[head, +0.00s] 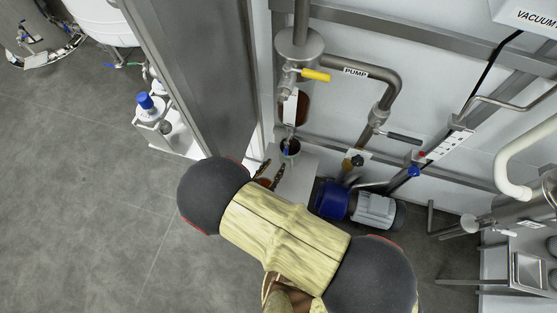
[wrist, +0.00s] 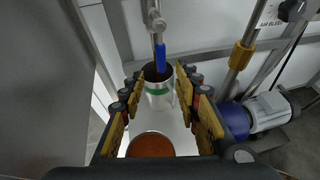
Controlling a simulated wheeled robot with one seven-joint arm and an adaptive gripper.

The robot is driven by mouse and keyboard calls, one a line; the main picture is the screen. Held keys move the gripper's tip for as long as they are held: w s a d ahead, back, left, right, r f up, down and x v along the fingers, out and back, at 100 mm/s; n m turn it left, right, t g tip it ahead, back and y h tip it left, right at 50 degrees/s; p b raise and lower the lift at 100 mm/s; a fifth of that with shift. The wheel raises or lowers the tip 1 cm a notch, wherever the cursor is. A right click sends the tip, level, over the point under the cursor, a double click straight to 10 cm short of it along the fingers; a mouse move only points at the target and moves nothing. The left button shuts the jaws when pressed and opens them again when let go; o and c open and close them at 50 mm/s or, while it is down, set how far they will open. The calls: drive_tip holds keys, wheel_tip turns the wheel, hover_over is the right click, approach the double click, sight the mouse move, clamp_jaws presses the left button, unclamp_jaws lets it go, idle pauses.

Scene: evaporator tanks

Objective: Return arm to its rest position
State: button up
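My gripper (head: 270,173) is at the end of my arm, over a white shelf (wrist: 180,139) beside the grey column. In the wrist view, its two yellow-padded fingers (wrist: 160,82) are spread apart with nothing clasped between them. The cup also shows in the head view (head: 290,148). A round container with an orange-brown top (wrist: 151,145) sits nearer, below the fingers. My arm hides part of the shelf in the head view.
A grey metal column (head: 205,75) stands close left of the gripper. Pipes with a yellow-handled valve (head: 315,75) rise behind the cup. A blue and grey pump (head: 362,206) is to the right. Open tiled floor (head: 90,190) lies to the left.

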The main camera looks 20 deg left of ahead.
drive_tip(key=shift+s+r, duration=0.25)
drive_tip(key=shift+s, duration=0.3)
